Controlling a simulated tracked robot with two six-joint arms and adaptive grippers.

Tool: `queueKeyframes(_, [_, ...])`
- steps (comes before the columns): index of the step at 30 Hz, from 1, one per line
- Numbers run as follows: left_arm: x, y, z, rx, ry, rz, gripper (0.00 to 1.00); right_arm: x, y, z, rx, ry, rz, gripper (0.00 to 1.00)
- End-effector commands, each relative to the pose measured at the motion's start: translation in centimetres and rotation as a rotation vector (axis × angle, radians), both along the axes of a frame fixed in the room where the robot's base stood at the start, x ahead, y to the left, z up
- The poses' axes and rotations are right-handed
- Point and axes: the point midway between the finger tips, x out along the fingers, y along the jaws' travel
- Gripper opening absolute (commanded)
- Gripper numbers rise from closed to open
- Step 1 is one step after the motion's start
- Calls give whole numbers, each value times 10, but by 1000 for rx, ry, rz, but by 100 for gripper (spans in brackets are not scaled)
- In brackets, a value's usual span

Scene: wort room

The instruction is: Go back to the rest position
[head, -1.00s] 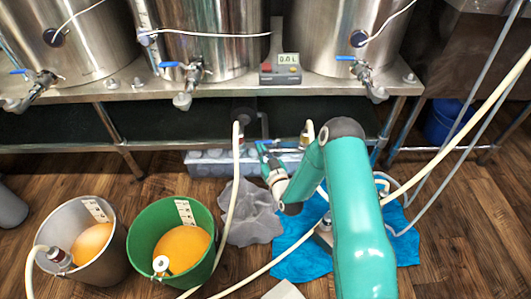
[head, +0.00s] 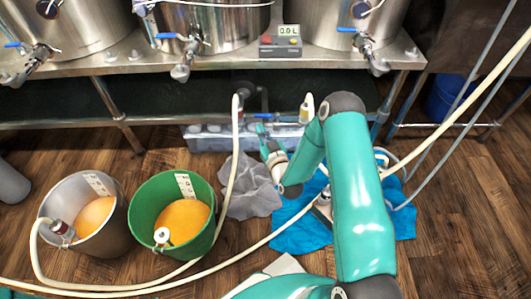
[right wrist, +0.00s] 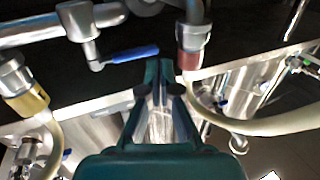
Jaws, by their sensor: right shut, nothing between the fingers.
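My right gripper (head: 263,131) shows in the head view below the shelf's front edge, beside the grey plastic crate. It also shows in the right wrist view (right wrist: 162,72), where its fingers are together with nothing held. A blue-handled valve (right wrist: 132,54) and a hose end with a brown-red collar (right wrist: 193,58) show near the fingertips in that view; I cannot tell if anything touches. My teal right arm bends at the elbow over the blue cloth (head: 300,235). My left gripper is not in view.
A grey bucket (head: 52,207) and a green bucket (head: 135,222) hold orange liquid on the wooden floor. Pale hoses (head: 229,190) loop near my arm. A grey cloth (head: 250,200) lies by the crate (head: 210,142). Steel tanks (head: 215,25) stand on the bench above.

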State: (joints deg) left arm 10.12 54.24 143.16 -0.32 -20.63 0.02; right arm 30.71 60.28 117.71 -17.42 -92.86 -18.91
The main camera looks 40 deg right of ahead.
Motion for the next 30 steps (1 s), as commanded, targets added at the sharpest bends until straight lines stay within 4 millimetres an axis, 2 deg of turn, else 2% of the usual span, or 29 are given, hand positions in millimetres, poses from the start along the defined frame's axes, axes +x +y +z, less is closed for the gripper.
queueKeyframes(1, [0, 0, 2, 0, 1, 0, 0, -6, 10, 0, 4, 4, 7, 0])
queueKeyframes(9, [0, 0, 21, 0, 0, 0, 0, -55, 43, 0, 5, 7, 8, 0])
queueKeyframes(16, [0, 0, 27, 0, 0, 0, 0, -79, 59, 0, 2, 4, 8, 0])
queueKeyframes(21, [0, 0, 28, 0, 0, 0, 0, -84, 62, 0, 1, 1, 6, 0])
queueKeyframes(25, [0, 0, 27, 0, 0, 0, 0, -79, 70, 5, -2, -11, 25, 0])
queueKeyframes(28, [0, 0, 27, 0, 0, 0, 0, -68, 84, 23, -14, -48, 64, 0])
queueKeyframes(30, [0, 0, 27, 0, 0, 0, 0, -58, 102, 44, -25, -75, 106, 0])
